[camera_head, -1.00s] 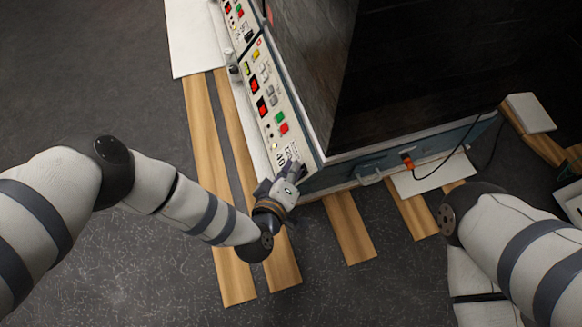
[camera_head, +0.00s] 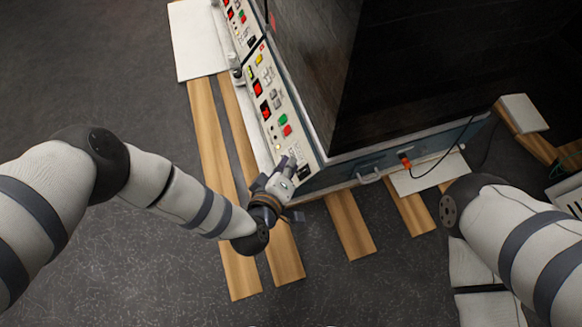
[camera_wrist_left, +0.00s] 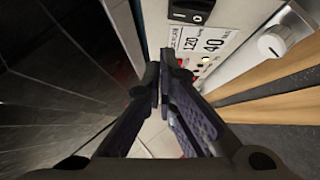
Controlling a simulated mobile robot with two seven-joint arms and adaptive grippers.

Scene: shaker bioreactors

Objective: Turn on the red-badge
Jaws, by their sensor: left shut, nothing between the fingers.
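The shaker's near control panel (camera_head: 268,100) is a long pale strip along the left edge of the dark cabinet. It carries a small red badge (camera_head: 262,47) near its far end, red displays (camera_head: 265,110), a green button (camera_head: 283,119) and a red button (camera_head: 287,130). A black switch (camera_head: 305,172) sits at its near end, and shows in the left wrist view (camera_wrist_left: 190,10). My left gripper (camera_head: 289,166) is shut and empty over the near end, by the printed "120 / 40" label (camera_wrist_left: 205,42). Contact cannot be told. My right gripper is out of view.
A second panel (camera_head: 240,20) lies farther up. A white knob (camera_wrist_left: 270,45) sticks out beside the panel in the wrist view. An orange plug (camera_head: 405,161) with a black cable and a handle (camera_head: 370,177) are on the cabinet's front. Open floor (camera_head: 120,240) lies left.

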